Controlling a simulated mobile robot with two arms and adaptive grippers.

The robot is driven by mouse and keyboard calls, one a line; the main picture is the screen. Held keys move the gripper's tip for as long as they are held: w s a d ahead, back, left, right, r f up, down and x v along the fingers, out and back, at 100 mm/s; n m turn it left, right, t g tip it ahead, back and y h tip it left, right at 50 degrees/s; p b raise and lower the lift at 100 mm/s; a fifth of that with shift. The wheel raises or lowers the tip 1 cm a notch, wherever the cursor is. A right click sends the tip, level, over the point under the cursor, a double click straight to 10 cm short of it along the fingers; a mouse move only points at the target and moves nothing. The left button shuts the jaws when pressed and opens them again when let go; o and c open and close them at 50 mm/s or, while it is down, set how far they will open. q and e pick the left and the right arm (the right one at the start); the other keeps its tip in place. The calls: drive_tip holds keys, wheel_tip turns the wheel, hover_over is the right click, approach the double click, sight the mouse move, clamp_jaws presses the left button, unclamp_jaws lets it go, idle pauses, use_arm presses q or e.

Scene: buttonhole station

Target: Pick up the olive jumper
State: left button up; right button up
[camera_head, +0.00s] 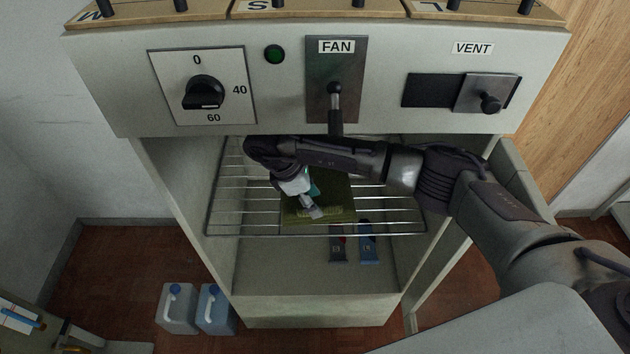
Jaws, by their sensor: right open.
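The olive jumper (334,191) lies flat, apparently folded, on the wire rack (400,214) inside the open cabinet. My right arm reaches in from the right, and its wrist hides part of the jumper's back and left side. My right gripper (315,211) is open and points down over the jumper's front part. I cannot tell whether its fingertips touch the cloth. My left gripper is not in view.
Above the opening is a panel with a dial (204,92), a FAN lever (335,105) and a VENT slider (487,94). Below the rack lie two tubes, one dark (338,248) and one blue (368,246). Two jugs (178,308) stand on the floor at left.

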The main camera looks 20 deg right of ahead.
drive_tip(key=shift+x, duration=1.15)
clamp_jaws()
